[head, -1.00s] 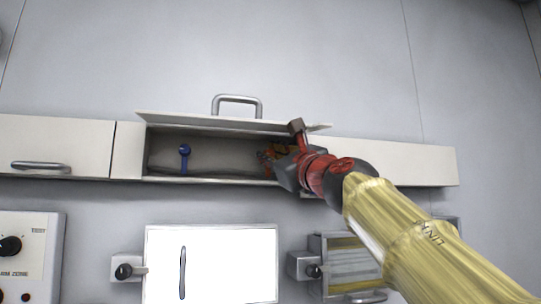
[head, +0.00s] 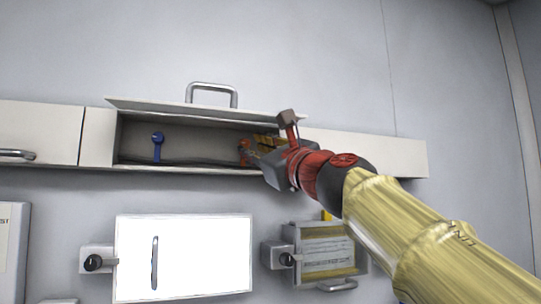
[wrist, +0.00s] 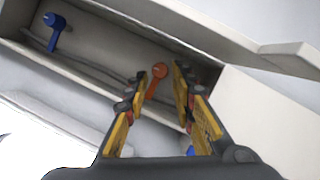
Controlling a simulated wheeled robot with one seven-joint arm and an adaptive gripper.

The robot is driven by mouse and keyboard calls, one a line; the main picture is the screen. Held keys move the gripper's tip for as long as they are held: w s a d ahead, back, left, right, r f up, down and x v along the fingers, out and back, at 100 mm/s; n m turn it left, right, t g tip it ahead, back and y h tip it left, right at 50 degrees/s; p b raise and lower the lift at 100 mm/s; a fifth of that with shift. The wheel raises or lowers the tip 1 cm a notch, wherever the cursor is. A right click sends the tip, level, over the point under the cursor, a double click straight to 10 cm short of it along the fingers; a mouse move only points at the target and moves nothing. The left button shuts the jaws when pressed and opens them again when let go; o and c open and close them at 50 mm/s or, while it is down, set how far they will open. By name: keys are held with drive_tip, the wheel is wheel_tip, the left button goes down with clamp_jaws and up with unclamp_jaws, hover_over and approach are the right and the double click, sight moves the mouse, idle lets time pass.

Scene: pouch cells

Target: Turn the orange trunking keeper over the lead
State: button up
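The orange keeper (wrist: 158,71) is a small lever with a round head, inside the open trunking (wrist: 214,72). In the wrist view it shows between my gripper's fingertips (wrist: 160,80), with a gap to the right finger and its edge close to the left one. My gripper is open, reaching into the right part of the trunking in the head view (head: 252,148). The grey lead (wrist: 100,68) runs along the trunking and passes behind or beside the keeper; I cannot tell which. In the head view my gripper hides the orange keeper.
A blue keeper (head: 157,146) stands at the trunking's left, also seen in the wrist view (wrist: 54,30). The raised lid (head: 200,109) with a handle sits above my gripper. A bright white panel (head: 185,255) and a grey-yellow box (head: 327,250) are below.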

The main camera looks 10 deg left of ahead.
drive_tip(key=v, duration=0.7)
drive_tip(key=shift+s, duration=0.1)
idle(0.5)
drive_tip(key=w+d+f+m+t+h, duration=0.2)
drive_tip(key=d+f+m+h, duration=0.2)
drive_tip(key=d+m, duration=0.4)
drive_tip(key=w+d+f+m+t+h, duration=0.1)
drive_tip(key=d+f+m+t+h, duration=0.1)
drive_tip(key=d+f+m+h, duration=0.5)
drive_tip(key=s+d+f+m+g+h, duration=0.3)
drive_tip(key=d+f+m+g+h, duration=0.15)
drive_tip(key=d+f+m, duration=1)
drive_tip(key=s+d+f+m+g+h, duration=0.1)
drive_tip(key=s+f+m+g, duration=0.2)
drive_tip(key=f, duration=0.4)
drive_tip(key=s+d+f+m, duration=0.1)
drive_tip(key=s+f+m, duration=0.2)
drive_tip(key=f+m, duration=0.35)
drive_tip(key=s+d+f+m+g+h, duration=0.1)
drive_tip(key=s+f+m+g, duration=0.15)
drive_tip(key=f, duration=0.55)
drive_tip(key=s+a+f+m+g+y, duration=0.1)
drive_tip(key=s+f+m+g, duration=0.1)
drive_tip(key=s+f+m, duration=0.2)
drive_tip(key=s+a+f+m+g+y, duration=0.1)
drive_tip(key=s+f+m, duration=0.4)
drive_tip(key=s+f, duration=0.5)
wheel_tip(320, 180, down, 3)
drive_tip(key=shift+s+a+g, duration=0.4)
drive_tip(key=shift+g, duration=0.3)
